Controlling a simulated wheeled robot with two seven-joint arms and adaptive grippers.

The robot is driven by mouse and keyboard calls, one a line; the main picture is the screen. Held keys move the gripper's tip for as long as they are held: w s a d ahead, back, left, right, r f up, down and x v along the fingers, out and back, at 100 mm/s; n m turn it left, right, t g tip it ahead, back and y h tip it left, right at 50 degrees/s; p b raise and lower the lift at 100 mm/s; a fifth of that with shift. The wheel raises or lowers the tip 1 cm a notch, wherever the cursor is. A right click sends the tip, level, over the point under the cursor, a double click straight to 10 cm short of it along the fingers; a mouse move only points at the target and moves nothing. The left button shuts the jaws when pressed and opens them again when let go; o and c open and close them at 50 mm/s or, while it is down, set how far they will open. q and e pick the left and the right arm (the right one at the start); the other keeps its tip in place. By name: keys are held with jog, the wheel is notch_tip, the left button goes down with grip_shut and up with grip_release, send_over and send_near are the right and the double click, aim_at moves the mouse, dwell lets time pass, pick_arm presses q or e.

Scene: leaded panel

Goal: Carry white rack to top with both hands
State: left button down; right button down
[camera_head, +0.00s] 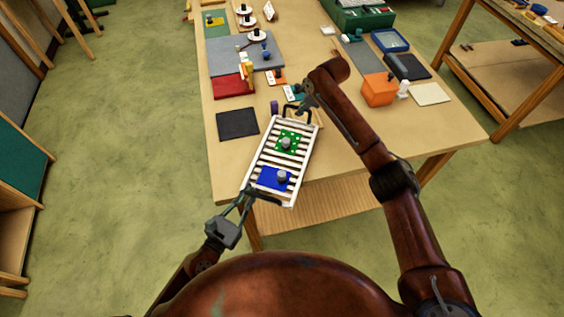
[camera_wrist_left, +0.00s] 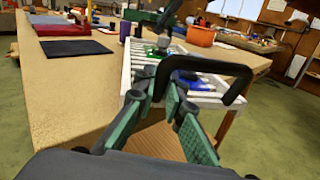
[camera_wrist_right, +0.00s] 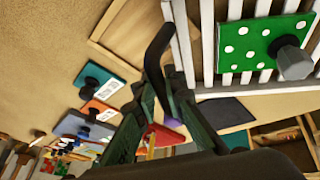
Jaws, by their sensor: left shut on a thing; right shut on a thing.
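The white rack (camera_head: 308,147) is slatted and lies slanted at the table's near edge, its near end reaching past that edge. It bears a green tile with white dots (camera_head: 291,135) and a blue tile (camera_head: 267,181), each with a grey knob. My left gripper (camera_head: 246,197) is shut on the black handle at the near end; the handle arches large in the left wrist view (camera_wrist_left: 205,63). My right gripper (camera_head: 302,106) is shut on the black handle at the far end, also in the right wrist view (camera_wrist_right: 152,60). Whether the rack touches the table is unclear.
On the wooden table (camera_head: 340,150), a dark mat (camera_head: 237,123) lies left of the rack and a purple piece (camera_head: 274,107) stands near its far end. Bare tabletop lies to the right.

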pick_arm(q)
jog(key=shift+w, duration=0.1)
pick_arm(e)
jog(key=shift+s+a+f, duration=0.15)
jog(key=shift+a+f, duration=0.1)
jog(key=shift+a, duration=0.1)
pick_arm(q)
jog(key=c, duration=2.3)
grip_release()
jog(key=shift+f, duration=0.1)
jog(key=shift+c, duration=0.2)
pick_arm(e)
jog(key=c, duration=2.3)
grip_release()
jog(key=shift+d, duration=0.1)
jog(key=shift+c, duration=0.2)
pick_arm(q)
jog(key=o, duration=0.3)
pick_arm(e)
jog(key=o, duration=0.3)
pick_arm(q)
jog(key=shift+o, duration=0.3)
pick_arm(e)
jog(key=shift+o, duration=0.3)
jog(key=shift+d, duration=0.1)
pick_arm(q)
jog(key=shift+s, duration=0.2)
